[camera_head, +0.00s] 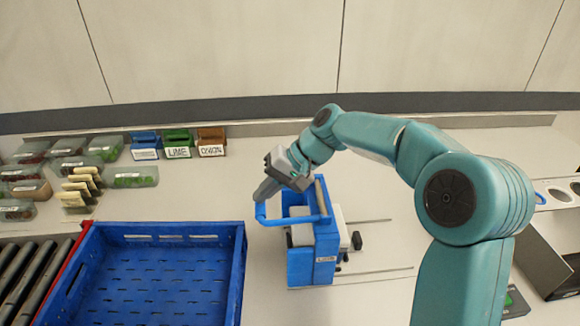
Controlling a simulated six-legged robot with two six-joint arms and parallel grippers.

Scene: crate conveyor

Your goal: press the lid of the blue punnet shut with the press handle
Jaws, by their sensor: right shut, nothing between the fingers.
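A pale block (301,233) shows inside the press under the handle. I cannot make out the blue punnet or its lid; the press and my arm hide part of that space. My left gripper is not in view.
An empty blue crate (238,270) is left of the press, beside a roller conveyor (22,275). Several clear punnets (135,177) and labelled blue, green and brown holders (178,145) stand at the back left. Two thin rails (375,272) extend right of the press.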

